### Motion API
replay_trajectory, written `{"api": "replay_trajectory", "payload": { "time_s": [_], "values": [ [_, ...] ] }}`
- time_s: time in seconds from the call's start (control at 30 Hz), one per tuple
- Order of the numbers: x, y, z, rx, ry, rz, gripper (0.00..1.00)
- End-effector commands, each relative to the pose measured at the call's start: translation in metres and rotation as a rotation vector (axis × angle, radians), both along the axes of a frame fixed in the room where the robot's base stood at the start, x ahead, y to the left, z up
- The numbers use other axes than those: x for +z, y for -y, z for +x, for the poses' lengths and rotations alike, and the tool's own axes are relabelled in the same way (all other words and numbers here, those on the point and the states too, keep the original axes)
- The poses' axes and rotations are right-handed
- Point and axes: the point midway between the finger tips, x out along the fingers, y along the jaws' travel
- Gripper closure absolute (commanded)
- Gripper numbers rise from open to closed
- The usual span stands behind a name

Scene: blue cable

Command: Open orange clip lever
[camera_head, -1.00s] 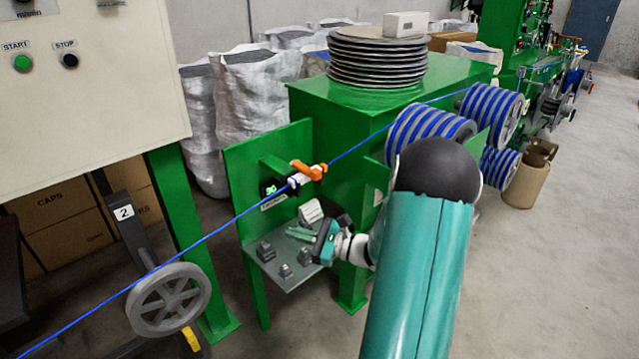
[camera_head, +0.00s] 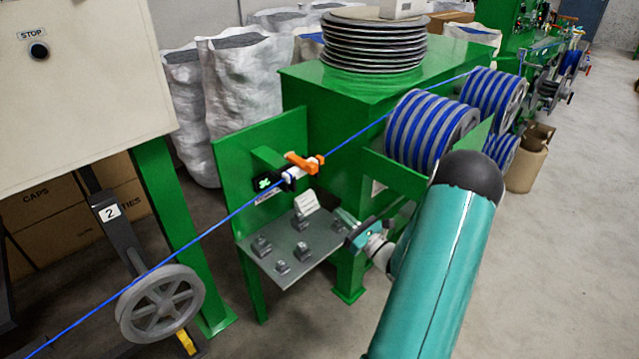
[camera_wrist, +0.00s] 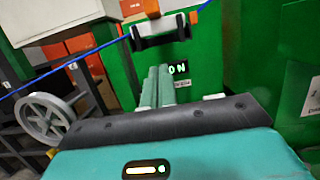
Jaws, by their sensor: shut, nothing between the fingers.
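The orange clip lever (camera_head: 302,161) sits on top of a white and black clip body (camera_head: 296,173) on the blue cable (camera_head: 235,212), in front of a green upright plate. In the wrist view the orange lever (camera_wrist: 151,8) shows at the top edge, partly cut off, above the clip body (camera_wrist: 160,32). My gripper (camera_head: 343,216) is below and right of the clip in the head view, by the right edge of the small shelf, and apart from the lever. In the wrist view its fingers (camera_wrist: 158,80) are together and empty, pointing up toward the clip.
A grey shelf (camera_head: 287,252) with several small dark blocks and a white block lies below the clip. A grey pulley wheel (camera_head: 160,303) is at lower left; striped blue reels (camera_head: 432,130) are at right.

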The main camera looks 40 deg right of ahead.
Motion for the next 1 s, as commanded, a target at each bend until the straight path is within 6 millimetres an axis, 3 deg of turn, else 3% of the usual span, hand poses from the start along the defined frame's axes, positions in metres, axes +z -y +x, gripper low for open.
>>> {"api": "replay_trajectory", "payload": {
  "time_s": [0.27, 0.63, 0.8, 1.0],
  "values": [
    [0.007, -0.001, 0.028, 0.005, 0.002, -0.002, 1.00],
    [0.025, -0.001, 0.101, 0.004, 0.002, -0.002, 1.00],
    [0.052, 0.000, 0.101, 0.001, 0.002, -0.004, 1.00],
    [0.064, -0.001, 0.101, 0.002, 0.000, -0.001, 1.00]
  ]
}}
